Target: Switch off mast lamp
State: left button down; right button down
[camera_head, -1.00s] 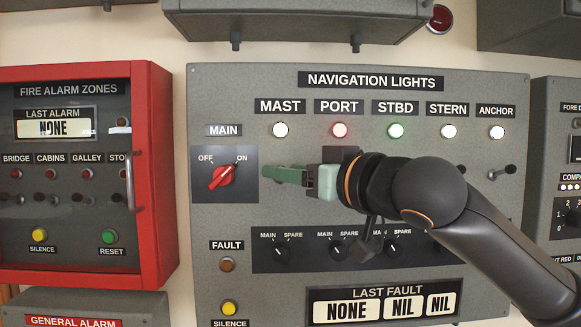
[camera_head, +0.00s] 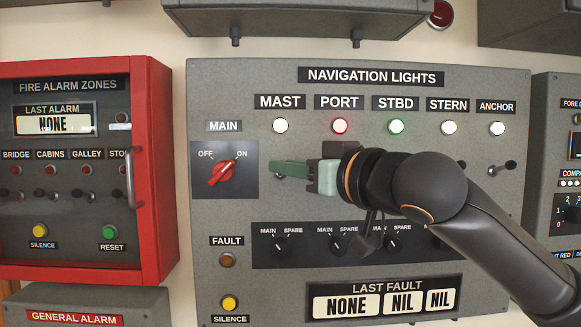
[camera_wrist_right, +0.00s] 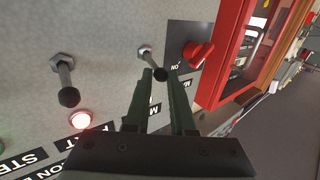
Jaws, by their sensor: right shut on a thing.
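The mast lamp (camera_head: 281,126) under the MAST label (camera_head: 280,102) glows white on the navigation lights panel (camera_head: 225,85). The mast toggle lever below it is mostly hidden by my right gripper in the head view. In the right wrist view the mast toggle lever (camera_wrist_right: 147,54) sticks out from its nut, with its end at the fingertips. My right gripper (camera_head: 280,169) comes in from the right, and its green fingers (camera_wrist_right: 168,85) are shut on the lever. My left gripper is not in view.
The red MAIN rotary switch (camera_head: 221,173) is just left of my fingertips. The port toggle (camera_wrist_right: 65,80) stands beside my fingers in the wrist view. The anchor toggle (camera_head: 503,168) is farther right. A red fire alarm cabinet (camera_head: 160,170) stands out at the left.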

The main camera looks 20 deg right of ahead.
notch_tip(320, 180, down, 4)
jog(key=n+t+y+b, duration=0.1)
jog(key=n+b, duration=0.1)
jog(key=b, duration=0.2)
jog(key=n+t+y+b, duration=0.2)
jog(key=b, duration=0.2)
jog(key=n+t+y+b, duration=0.1)
jog(key=n+y+b, duration=0.1)
jog(key=b, duration=0.2)
jog(key=shift+w+f+n+t, duration=0.15)
jog(key=shift+f+n+t, duration=0.1)
jog(key=shift+n+t, duration=0.15)
jog(key=c, duration=0.8)
grip_release()
jog(key=shift+o, duration=0.2)
